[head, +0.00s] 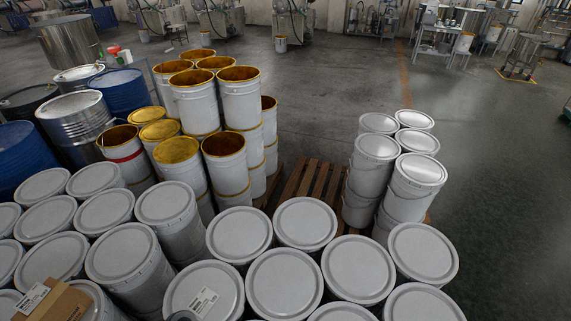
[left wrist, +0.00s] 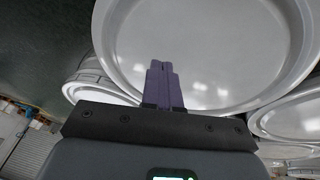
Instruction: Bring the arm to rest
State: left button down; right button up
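My left gripper (left wrist: 158,66) shows in the left wrist view with its two purple fingers side by side and shut, and nothing shows between them. The fingers overlap the large pale lid of a bucket (left wrist: 215,50) in that view; I cannot tell whether they touch it. In the head view neither gripper can be made out. A small dark rounded part shows at the bottom edge there, and I cannot tell what it is. My right gripper is in neither view.
Lidded white buckets (head: 307,223) crowd the front. Open yellow-rimmed buckets (head: 240,100) are stacked behind them, beside blue drums (head: 123,92). More lidded buckets (head: 376,160) stand by a wooden pallet (head: 312,183). A cardboard box (head: 62,303) lies at front left.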

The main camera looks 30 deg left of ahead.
pick_arm(q)
jog(key=d+r+n+t+p, duration=0.3)
jog(key=d+r, duration=0.6)
jog(key=d, duration=0.2)
jog(key=w+a+r+n+y, duration=0.1)
jog(key=a+r+n+y, duration=0.1)
jog(key=a+r+n, duration=0.3)
jog(key=w+a+r+n+t+y, duration=0.1)
jog(key=a+r+n, duration=0.4)
jog(key=r, duration=0.7)
jog(key=shift+r+y, duration=0.2)
jog(key=shift+y, duration=0.2)
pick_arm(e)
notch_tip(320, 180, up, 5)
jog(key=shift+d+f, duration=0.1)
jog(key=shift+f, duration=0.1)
pick_arm(q)
jog(key=shift+s, duration=0.1)
